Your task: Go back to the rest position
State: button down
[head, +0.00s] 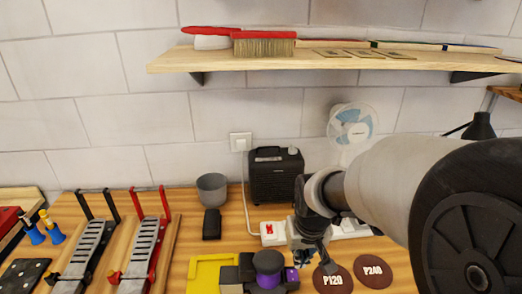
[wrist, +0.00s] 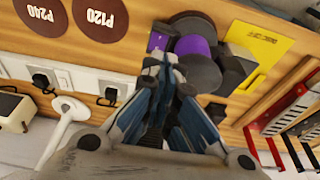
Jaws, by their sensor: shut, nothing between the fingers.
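My gripper (head: 311,262) hangs over the wooden bench in the head view, at the end of my arm that reaches in from the right. In the wrist view my gripper (wrist: 162,68) has its blue-grey fingers brought together with nothing held. Just beyond the fingertips in that view are grey and black round parts and a purple piece (wrist: 194,47). In the head view this group, with a dark grey round top (head: 268,262), stands left of my gripper. Whether the fingertips touch any of it I cannot tell.
Discs marked P120 (head: 333,281) and P240 (head: 374,272) lie near my gripper. Behind are a power strip (head: 350,229), black speaker-like box (head: 276,176), white fan (head: 352,125) and grey cup (head: 212,190). A shelf (head: 330,60) spans the wall above.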

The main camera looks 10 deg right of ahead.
jog(key=s+r+t, duration=0.1)
jog(key=s+r, duration=0.4)
jog(key=s, duration=0.4)
jog(key=s+r, duration=0.5)
jog(key=s, duration=0.5)
jog(key=shift+d+r+t, duration=0.15)
jog(key=shift+r+t, duration=0.05)
jog(key=shift+t, duration=0.2)
jog(key=shift+s+d, duration=0.1)
jog(key=shift+s, duration=0.05)
